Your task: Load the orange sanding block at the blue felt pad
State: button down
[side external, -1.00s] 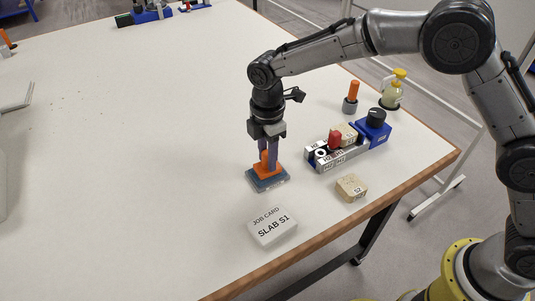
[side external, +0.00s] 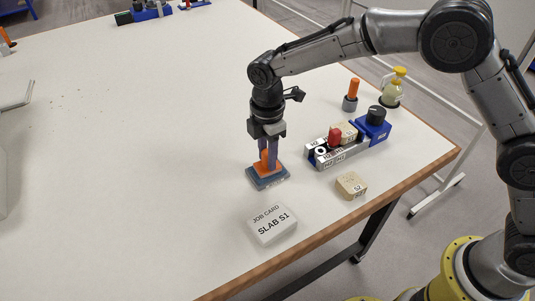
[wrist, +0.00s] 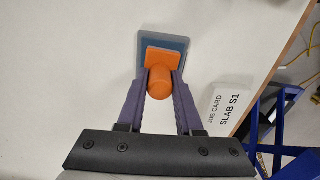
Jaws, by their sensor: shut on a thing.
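The orange sanding block (wrist: 161,78) has a rounded knob on a flat orange base. My gripper (wrist: 161,84) is shut on the knob, one finger on each side. The block sits over the blue felt pad (wrist: 178,44), which has a grey-blue border and lies on the white table. In the side external view the orange block (side external: 265,166) is between my gripper's fingers (side external: 268,155), right on the blue pad (side external: 269,181). The gripper points down. The block covers much of the pad, and I cannot tell whether it presses on it.
A white job card block (side external: 271,225) reading "SLAB S1" stands in front of the pad. A small tan slab (side external: 351,186) lies to the right. A grey vise with blue end (side external: 373,130) holds another tan slab. An orange-handled tool (side external: 351,95) and yellow-topped bottle (side external: 393,88) stand behind.

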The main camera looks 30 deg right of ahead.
jog(key=shift+f, duration=0.1)
dwell(0.3)
jog(key=shift+r, duration=3.55)
jog(key=shift+d, duration=0.1)
jog(key=d+m, duration=0.5)
jog(key=d, duration=0.2)
jog(key=d+m, duration=0.5)
jog(key=d, duration=0.3)
jog(key=d+r+m, duration=0.1)
jog(key=d+m, duration=0.4)
jog(key=d, duration=0.3)
jog(key=shift+w+m, duration=0.25)
jog(key=shift+m, duration=0.15)
jog(key=shift+s+d+f+m, duration=0.2)
jog(key=shift+m, duration=0.6)
jog(key=shift+s+f+m, duration=0.1)
jog(key=shift+m, duration=0.6)
jog(key=m, duration=0.3)
jog(key=shift+f, duration=0.1)
